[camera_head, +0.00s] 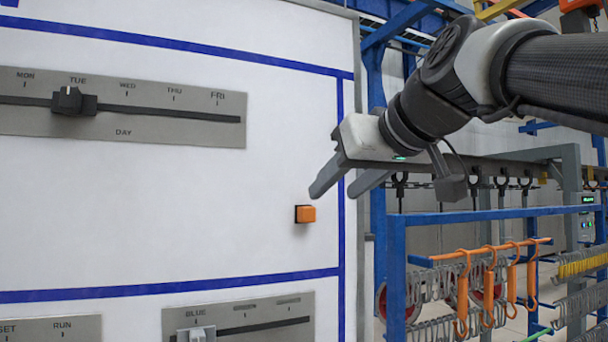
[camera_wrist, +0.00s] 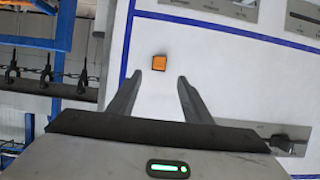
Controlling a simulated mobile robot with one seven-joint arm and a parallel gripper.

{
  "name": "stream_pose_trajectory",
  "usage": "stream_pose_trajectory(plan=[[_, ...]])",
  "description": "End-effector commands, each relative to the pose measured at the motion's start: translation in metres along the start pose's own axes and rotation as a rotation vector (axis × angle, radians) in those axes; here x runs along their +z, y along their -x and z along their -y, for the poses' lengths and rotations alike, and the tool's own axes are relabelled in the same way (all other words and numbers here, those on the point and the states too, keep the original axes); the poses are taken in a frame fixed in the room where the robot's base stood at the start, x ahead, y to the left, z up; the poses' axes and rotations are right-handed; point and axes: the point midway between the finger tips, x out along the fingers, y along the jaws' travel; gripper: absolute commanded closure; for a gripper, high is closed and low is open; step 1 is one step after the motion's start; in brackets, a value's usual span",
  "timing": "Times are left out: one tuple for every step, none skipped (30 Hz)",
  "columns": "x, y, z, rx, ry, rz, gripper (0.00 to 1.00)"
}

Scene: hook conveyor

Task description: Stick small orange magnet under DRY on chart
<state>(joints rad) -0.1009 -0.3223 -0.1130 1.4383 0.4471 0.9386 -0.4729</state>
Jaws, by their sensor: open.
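The small orange magnet (camera_head: 305,214) is stuck on the white board (camera_head: 200,210), near its right side and above the lower blue line. It also shows in the wrist view (camera_wrist: 159,62), just beyond and between the fingertips. My gripper (camera_head: 333,190) is open and empty, at the right of the magnet and a little above it in the head view. In the wrist view the fingers (camera_wrist: 160,77) point toward the magnet and stand apart from it. No DRY label can be read in either view.
A day slider panel (camera_head: 160,128) is at the upper left of the board. To the right stands a blue rack (camera_head: 395,270) with orange hooks (camera_head: 463,290) and metal hooks.

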Motion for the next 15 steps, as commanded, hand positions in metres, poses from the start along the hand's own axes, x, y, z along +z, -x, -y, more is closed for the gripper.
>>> stream_pose_trajectory(plan=[[0.001, -0.012, 0.0, -0.001, -0.001, 0.004, 0.55], [0.001, -0.018, 0.0, -0.001, 0.0, 0.003, 0.55], [0.001, -0.026, 0.0, -0.001, 0.0, 0.003, 0.55], [0.001, -0.032, 0.0, -0.001, -0.001, 0.004, 0.55], [0.0, -0.037, 0.0, -0.001, -0.001, 0.003, 0.55], [0.001, -0.045, 0.0, -0.001, -0.001, 0.003, 0.55], [0.001, -0.052, 0.0, -0.001, -0.001, 0.004, 0.55], [0.001, -0.057, 0.0, -0.001, -0.001, 0.003, 0.55], [0.001, -0.065, 0.0, -0.001, 0.0, 0.004, 0.55], [0.0, -0.07, 0.0, -0.001, 0.0, 0.003, 0.55], [0.0, -0.075, 0.0, -0.001, 0.0, 0.002, 0.55], [0.001, -0.082, 0.0, -0.001, -0.001, 0.003, 0.55], [0.001, -0.086, 0.0, -0.001, -0.001, 0.003, 0.55], [0.0, -0.09, 0.0, 0.0, -0.001, 0.002, 0.55], [0.0, -0.094, 0.0, 0.0, 0.0, 0.001, 0.55]])
